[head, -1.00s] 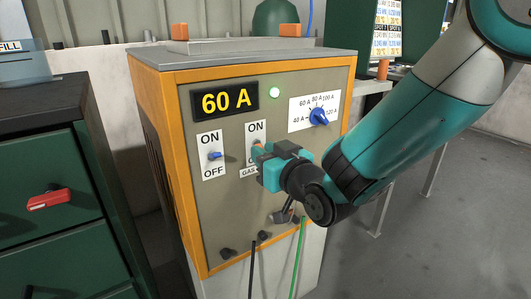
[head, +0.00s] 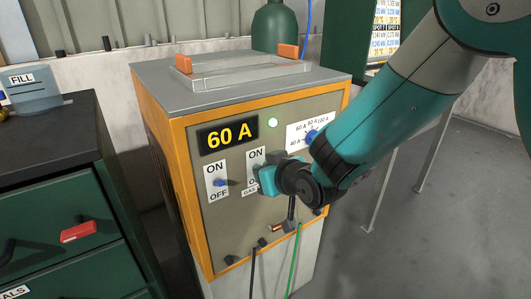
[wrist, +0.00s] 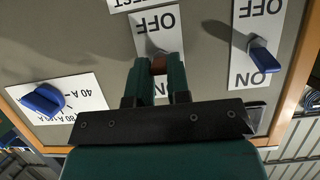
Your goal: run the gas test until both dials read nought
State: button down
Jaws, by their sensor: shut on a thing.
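The gas test switch plate (head: 255,157) is on the front of the orange-framed welding machine (head: 163,150), marked ON above and OFF below. Its upside-down plate also shows in the wrist view (wrist: 157,20). A green gas cylinder (head: 274,27) stands behind the machine. No gas dials are visible.
A blue power switch (head: 220,182) sits left of my gripper, and a blue current knob (head: 311,137) sits right. The display (head: 228,134) reads 60 A beside a lit green lamp (head: 272,123). Cables hang below. A green drawer cabinet (head: 45,205) stands left.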

jog(key=g+p, duration=0.1)
jog(key=p, duration=0.1)
jog(key=r+g+h+p, duration=0.1)
jog(key=p, duration=0.1)
jog(key=shift+w+a+r, duration=0.1)
jog(key=shift+r, duration=0.2)
jog(key=g+h+p, duration=0.1)
jog(key=p, duration=0.1)
jog(key=shift+w+p, duration=0.1)
jog(key=shift+p, duration=0.3)
jog(key=shift+f+g, duration=0.1)
jog(key=shift+g, duration=0.2)
jog(key=c, duration=1.1)
grip_release()
jog(key=shift+w, duration=0.1)
jog(key=v, duration=0.5)
jog(key=p+v, duration=0.1)
jog(key=v, duration=1.1)
jog(key=shift+a+r, duration=0.2)
